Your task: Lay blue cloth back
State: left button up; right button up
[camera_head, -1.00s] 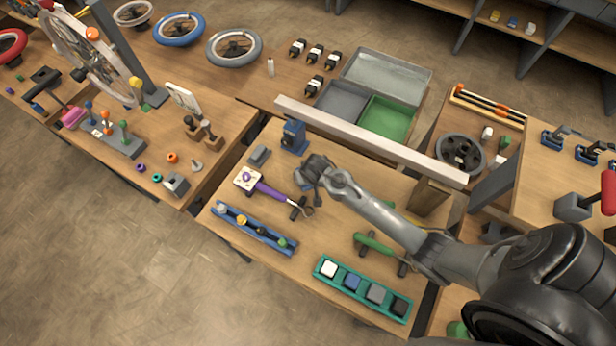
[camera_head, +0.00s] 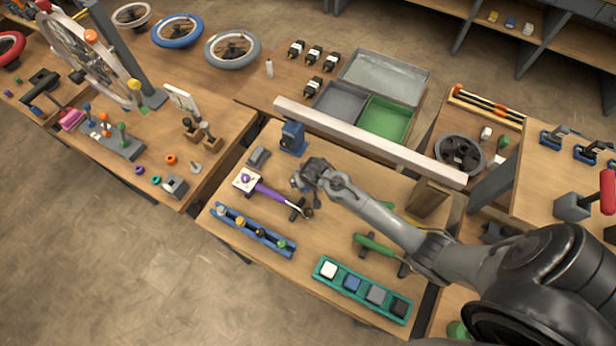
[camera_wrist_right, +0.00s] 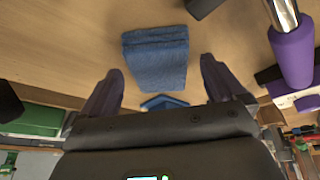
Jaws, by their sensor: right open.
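The blue cloth (camera_wrist_right: 155,52) shows in the right wrist view as a folded, textured pad on the wooden tabletop. My right gripper (camera_wrist_right: 161,70) is open, with one finger to each side of the cloth's near end and a gap at both sides. In the head view my right gripper (camera_head: 308,184) is low over the middle of the workbench, and I cannot clearly make out the cloth beneath it. My left gripper is not in view.
A purple-handled tool (camera_head: 270,192) lies left of the gripper, and a blue stand (camera_head: 292,138) is behind it. A blue rack (camera_head: 250,232) and a teal tray with several blocks (camera_head: 318,272) lie in front. A pale beam (camera_head: 370,142) crosses behind.

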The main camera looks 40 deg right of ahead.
jog(key=p+v, duration=0.2)
jog(key=v, duration=0.9)
jog(key=s+a+r+n+y, duration=0.1)
jog(key=s+a+r+n, duration=0.2)
jog(key=s, duration=0.6)
jog(key=s+a+r+n+y, duration=0.1)
jog(key=s+a+r+n, duration=0.2)
jog(key=s, duration=0.6)
jog(key=shift+s+a+r+g, duration=0.3)
jog(key=shift+s+a+r, duration=0.1)
jog(key=shift+a, duration=0.75)
